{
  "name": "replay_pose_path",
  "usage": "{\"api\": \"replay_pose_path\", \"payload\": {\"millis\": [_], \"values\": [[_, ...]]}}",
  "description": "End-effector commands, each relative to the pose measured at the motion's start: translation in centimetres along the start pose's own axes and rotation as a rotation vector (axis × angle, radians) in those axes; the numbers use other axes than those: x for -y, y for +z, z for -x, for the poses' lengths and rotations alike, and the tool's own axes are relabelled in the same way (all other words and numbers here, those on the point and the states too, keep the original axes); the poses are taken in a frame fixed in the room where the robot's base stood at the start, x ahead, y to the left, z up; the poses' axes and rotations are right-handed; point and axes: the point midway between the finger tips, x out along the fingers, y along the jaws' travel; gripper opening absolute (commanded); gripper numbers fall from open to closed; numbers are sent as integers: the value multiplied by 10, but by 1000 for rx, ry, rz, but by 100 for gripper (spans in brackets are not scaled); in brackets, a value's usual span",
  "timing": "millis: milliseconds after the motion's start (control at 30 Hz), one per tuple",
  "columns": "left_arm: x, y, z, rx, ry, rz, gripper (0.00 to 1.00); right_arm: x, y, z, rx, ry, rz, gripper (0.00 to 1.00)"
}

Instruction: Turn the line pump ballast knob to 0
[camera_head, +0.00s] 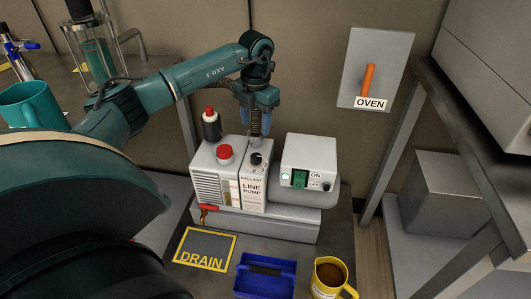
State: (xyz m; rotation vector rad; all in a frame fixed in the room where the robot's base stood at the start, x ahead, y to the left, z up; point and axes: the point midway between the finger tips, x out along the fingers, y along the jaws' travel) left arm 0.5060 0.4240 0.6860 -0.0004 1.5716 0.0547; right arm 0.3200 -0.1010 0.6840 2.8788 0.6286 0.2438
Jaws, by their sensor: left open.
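The line pump (205,180) is a light grey box labelled LINE PUMP. Its small black ballast knob (257,158) sits on the sloped top face, above the BALLAST label. Small marks beside the knob are too small to read, and I cannot tell which one it points to. My left gripper (256,139) points down just above the knob and is open. It partly hides the area behind the knob, and I cannot tell whether the fingers touch it. My right gripper is not in view.
A red cap (225,152) and a dark bottle with a red top (211,125) stand left of the knob. A blue tray (265,277) and a yellow mug (328,278) are in front.

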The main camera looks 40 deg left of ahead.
Motion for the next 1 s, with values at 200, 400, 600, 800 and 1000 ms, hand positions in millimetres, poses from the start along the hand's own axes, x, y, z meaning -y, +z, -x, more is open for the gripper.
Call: {"api": "replay_pose_path", "payload": {"millis": [200,400,600,800,1000], "values": [[2,-1,-51,-3,-3,-1,52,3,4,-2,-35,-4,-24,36],[2,0,-89,-2,-3,-3,52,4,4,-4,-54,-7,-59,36],[3,0,-111,0,-5,-4,52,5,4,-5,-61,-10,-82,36],[2,0,-116,1,-5,-4,52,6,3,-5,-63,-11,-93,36],[2,0,-116,1,-5,-4,51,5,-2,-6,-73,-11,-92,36]]}}
